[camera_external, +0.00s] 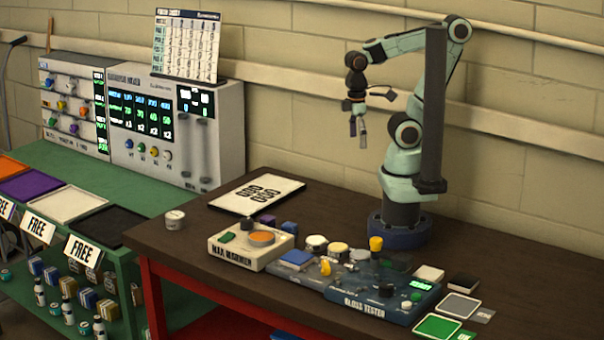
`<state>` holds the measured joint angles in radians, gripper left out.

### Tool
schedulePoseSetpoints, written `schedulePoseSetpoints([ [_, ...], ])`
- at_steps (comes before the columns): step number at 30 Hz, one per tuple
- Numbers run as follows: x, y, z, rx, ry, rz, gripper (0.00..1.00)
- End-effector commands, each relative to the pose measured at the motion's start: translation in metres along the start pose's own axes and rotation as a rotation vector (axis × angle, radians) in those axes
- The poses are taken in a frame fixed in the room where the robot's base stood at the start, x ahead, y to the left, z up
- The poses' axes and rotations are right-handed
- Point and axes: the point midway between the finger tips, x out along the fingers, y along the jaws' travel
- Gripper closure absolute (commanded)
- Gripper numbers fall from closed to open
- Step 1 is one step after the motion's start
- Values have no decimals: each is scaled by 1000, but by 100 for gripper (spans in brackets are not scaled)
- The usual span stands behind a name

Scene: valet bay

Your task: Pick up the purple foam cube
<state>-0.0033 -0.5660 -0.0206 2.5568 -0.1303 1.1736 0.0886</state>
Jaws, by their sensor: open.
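A small dark purple cube (268,221) stands on the brown table, behind the cream box with the orange disc; its lower part is hidden by that box. A dark blue block (290,229) stands close to its right. My gripper (358,133) is open and empty, fingers pointing down, high above the table. It is well above and to the right of the purple cube.
The cream box (226,255) and the blue gloss tester (385,301) crowd the table front, with several jars and knobs around them. A white card (257,193) lies behind. A white jar (175,220) stands left. The table's back middle is clear.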

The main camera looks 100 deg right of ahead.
Motion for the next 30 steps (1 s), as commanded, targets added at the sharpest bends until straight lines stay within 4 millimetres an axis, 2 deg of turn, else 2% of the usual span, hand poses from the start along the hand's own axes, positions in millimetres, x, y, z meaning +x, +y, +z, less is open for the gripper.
schedulePoseSetpoints([
  [3,2,-1,-3,-86,16,-4,0],
  [14,2,-1,-3,-92,15,-3,0],
  [17,2,-1,-4,-91,15,-3,28],
  [18,2,-1,-4,-91,15,-3,33],
  [30,1,-1,-4,-99,15,-3,33],
])
